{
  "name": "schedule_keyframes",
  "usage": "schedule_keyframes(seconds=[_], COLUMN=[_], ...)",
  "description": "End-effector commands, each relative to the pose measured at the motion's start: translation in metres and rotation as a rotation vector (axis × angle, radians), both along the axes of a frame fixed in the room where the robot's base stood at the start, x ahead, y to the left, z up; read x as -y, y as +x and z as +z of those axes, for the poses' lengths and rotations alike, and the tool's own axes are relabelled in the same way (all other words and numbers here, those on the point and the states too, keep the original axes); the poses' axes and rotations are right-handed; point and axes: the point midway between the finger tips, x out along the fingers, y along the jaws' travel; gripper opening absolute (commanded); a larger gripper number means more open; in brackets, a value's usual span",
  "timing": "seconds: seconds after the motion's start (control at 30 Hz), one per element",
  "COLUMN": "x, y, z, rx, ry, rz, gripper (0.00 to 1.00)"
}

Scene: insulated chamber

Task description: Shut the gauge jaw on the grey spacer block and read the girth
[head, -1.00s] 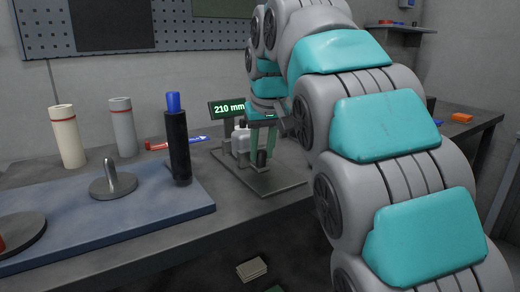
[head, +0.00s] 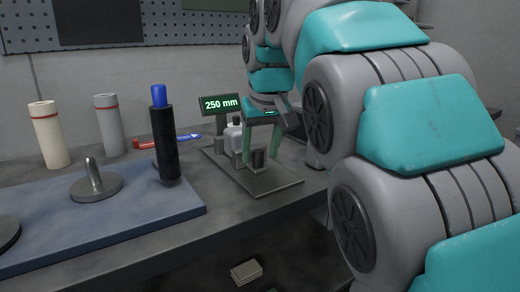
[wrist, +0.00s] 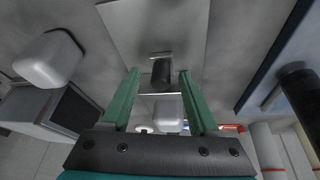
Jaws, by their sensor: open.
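The gauge is a metal base plate (head: 274,184) on the bench with upright jaw pieces and a display (head: 221,104) reading 250 mm. A pale grey block-like piece with a narrower top (head: 233,137) stands on the gauge; I cannot tell for sure that it is the spacer block. In the wrist view, the cylinder (wrist: 160,73) shows beyond the spread fingers (wrist: 158,76). Whether they touch it is unclear.
Left of the gauge is a blue mat (head: 110,215) with a black cylinder with a blue top (head: 166,140) and a round base with a peg (head: 96,184). Cream (head: 49,135) and grey (head: 109,125) cylinders stand behind.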

Motion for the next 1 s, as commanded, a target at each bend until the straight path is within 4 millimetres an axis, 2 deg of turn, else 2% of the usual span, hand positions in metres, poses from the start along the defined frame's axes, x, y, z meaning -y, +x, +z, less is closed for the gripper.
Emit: schedule_keyframes(seconds=[0.33, 0.8, 1.0], x=[0.000, 0.006, 0.007], y=[-0.002, -0.023, -0.028], z=[0.008, 0.060, 0.072], rx=[0.002, 0.000, 0.002], ry=[0.001, 0.000, 0.001], rz=[0.000, 0.000, 0.000], gripper=[0.61, 0.61, 0.61])
